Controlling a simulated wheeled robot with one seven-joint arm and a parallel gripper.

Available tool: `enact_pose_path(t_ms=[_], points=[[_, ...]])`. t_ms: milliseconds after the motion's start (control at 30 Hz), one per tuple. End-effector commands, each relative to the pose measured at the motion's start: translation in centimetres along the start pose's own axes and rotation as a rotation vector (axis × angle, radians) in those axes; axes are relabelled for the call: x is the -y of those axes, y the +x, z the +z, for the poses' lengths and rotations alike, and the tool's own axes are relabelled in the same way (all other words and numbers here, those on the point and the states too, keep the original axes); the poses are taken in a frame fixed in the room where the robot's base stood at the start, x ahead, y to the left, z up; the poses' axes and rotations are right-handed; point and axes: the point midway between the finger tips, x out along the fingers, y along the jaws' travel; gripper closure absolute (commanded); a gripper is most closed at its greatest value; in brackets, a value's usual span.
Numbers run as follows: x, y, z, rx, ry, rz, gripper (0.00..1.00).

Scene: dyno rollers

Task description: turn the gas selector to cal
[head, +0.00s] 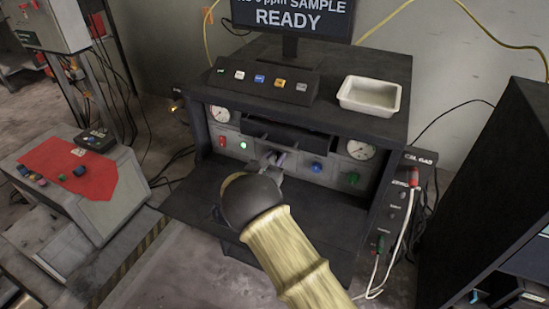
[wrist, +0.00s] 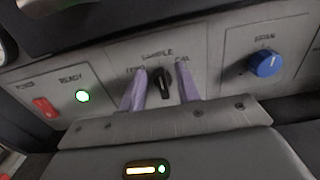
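The gas selector (wrist: 162,82) is a small black knob on the grey panel, with ZERO, SAMPLE and CAL printed around it. In the wrist view its pointer is near SAMPLE, roughly upright. My gripper (wrist: 161,90) has its two purple fingers apart, one on each side of the knob. The left finger is close to the knob; I cannot tell whether either finger touches it. In the head view my gripper (head: 275,160) reaches the panel centre, and the knob is mostly hidden by it. The screen (head: 290,14) reads SAMPLE READY.
A blue knob (wrist: 265,63) is to the right of the selector. A red switch (wrist: 45,107) and lit green READY lamp (wrist: 82,96) are to the left. Two gauges flank the panel. A dark shelf (head: 190,200) extends below it, and a white tray (head: 371,95) sits on top.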

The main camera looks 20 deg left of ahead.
Motion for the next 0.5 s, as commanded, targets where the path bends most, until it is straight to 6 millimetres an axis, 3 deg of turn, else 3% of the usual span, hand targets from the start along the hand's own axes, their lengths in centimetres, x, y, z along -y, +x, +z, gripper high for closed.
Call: enact_pose_path(t_ms=[33, 167, 500], points=[[-0.03, -0.03, 0.01, 0.000, 0.000, 0.000, 0.73], [-0.05, -0.06, 0.02, 0.000, 0.000, 0.001, 0.99], [-0.05, -0.08, -0.05, 0.001, 0.014, 0.001, 1.00]])
